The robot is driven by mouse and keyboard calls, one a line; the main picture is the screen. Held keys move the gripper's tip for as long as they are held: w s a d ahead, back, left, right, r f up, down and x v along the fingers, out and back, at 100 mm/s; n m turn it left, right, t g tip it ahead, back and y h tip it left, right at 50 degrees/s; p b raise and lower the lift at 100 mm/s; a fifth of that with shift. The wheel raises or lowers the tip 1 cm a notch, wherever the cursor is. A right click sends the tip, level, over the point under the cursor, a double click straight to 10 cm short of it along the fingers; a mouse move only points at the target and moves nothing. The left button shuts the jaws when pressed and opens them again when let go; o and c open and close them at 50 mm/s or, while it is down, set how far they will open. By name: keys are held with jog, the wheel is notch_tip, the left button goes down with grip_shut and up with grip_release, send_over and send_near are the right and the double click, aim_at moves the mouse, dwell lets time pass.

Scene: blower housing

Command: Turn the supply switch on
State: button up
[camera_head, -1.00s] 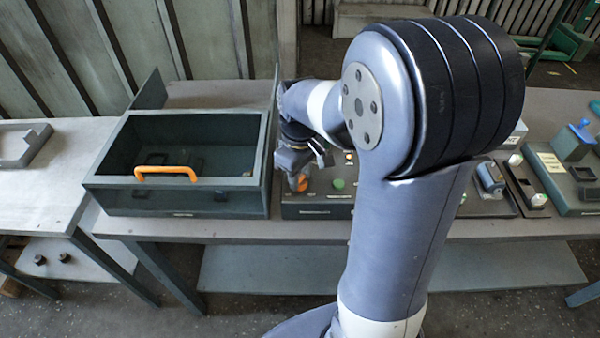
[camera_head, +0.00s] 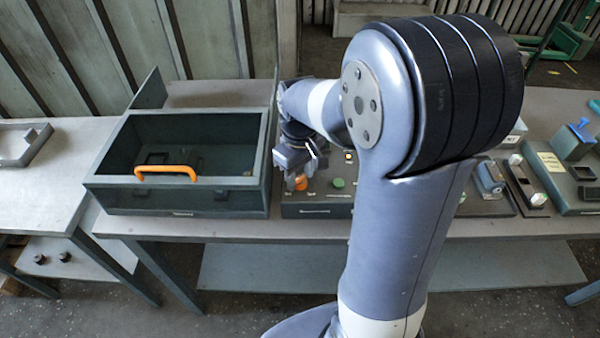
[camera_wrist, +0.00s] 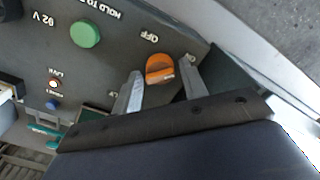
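The supply switch looks to be an orange rotary knob (camera_wrist: 160,69) on a dark control panel (camera_wrist: 115,50). Labels are printed around it; one reads OFF, and the others are hard to read. In the head view the knob (camera_head: 300,184) shows just below my gripper (camera_head: 300,178). In the wrist view my gripper (camera_wrist: 160,75) has its two fingers apart, one on each side of the knob, with gaps visible between fingers and knob. It holds nothing. The fingers hide part of the panel around the knob.
A green button (camera_wrist: 85,34) sits beside the knob on the panel. An open dark box (camera_head: 100,190) with an orange handle (camera_head: 165,170) stands directly left of the panel. More devices, including a blue-topped one (camera_head: 572,142), stand on the bench at right.

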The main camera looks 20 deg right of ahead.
aim_at(300, 176)
jog(key=shift+o, duration=1)
notch_tip(300, 176, up, 11)
jog(key=shift+f, duration=0.2)
notch_tip(300, 176, down, 11)
jog(key=shift+r, duration=0.1)
jog(key=shift+r, duration=0.15)
dwell(0.3)
